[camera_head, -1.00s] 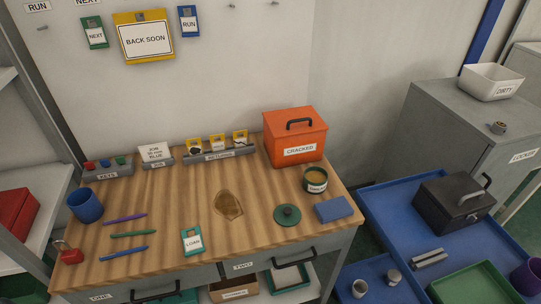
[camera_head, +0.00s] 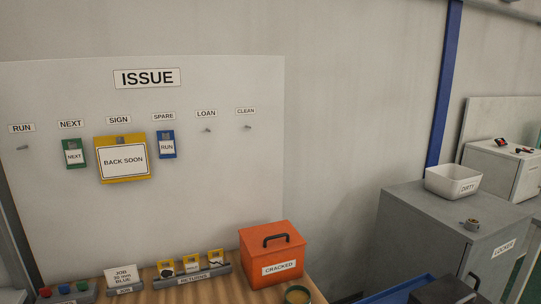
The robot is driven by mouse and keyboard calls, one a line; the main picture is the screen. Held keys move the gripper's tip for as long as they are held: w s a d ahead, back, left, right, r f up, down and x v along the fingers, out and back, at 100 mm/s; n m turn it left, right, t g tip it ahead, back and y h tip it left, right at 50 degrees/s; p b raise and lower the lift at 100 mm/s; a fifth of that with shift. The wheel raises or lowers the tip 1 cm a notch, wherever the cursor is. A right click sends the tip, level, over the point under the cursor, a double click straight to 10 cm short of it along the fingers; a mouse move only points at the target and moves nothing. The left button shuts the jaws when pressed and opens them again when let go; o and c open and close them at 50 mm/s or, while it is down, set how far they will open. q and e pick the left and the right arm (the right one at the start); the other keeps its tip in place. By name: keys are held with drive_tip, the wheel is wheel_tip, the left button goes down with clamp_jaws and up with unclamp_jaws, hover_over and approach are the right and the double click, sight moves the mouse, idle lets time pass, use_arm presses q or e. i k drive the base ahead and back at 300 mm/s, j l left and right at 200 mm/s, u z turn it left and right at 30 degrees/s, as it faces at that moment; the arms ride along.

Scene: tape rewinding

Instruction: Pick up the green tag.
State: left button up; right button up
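A dark green tag (camera_head: 74,153) with a white label reading NEXT hangs on the wall board at the left, under the NEXT sign (camera_head: 70,125). To its right hangs the yellow BACK SOON sign (camera_head: 123,160), with a small gap between them. A blue tag (camera_head: 166,145) labelled RUN hangs under the SPARE sign (camera_head: 164,116). Neither of my grippers shows in this view. The teal LOAN tag on the bench top is outside the present view.
Hooks under RUN (camera_head: 22,148), LOAN (camera_head: 207,130) and CLEAN (camera_head: 247,128) are bare. Below stand the RETURNS rack (camera_head: 193,281), an orange CRACKED box (camera_head: 272,267) and a JOB card (camera_head: 122,276). A grey locker (camera_head: 440,232) with a white DIRTY tray (camera_head: 453,184) is at right.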

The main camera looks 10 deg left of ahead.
sight(74, 158)
drive_tip(key=u, duration=1.5)
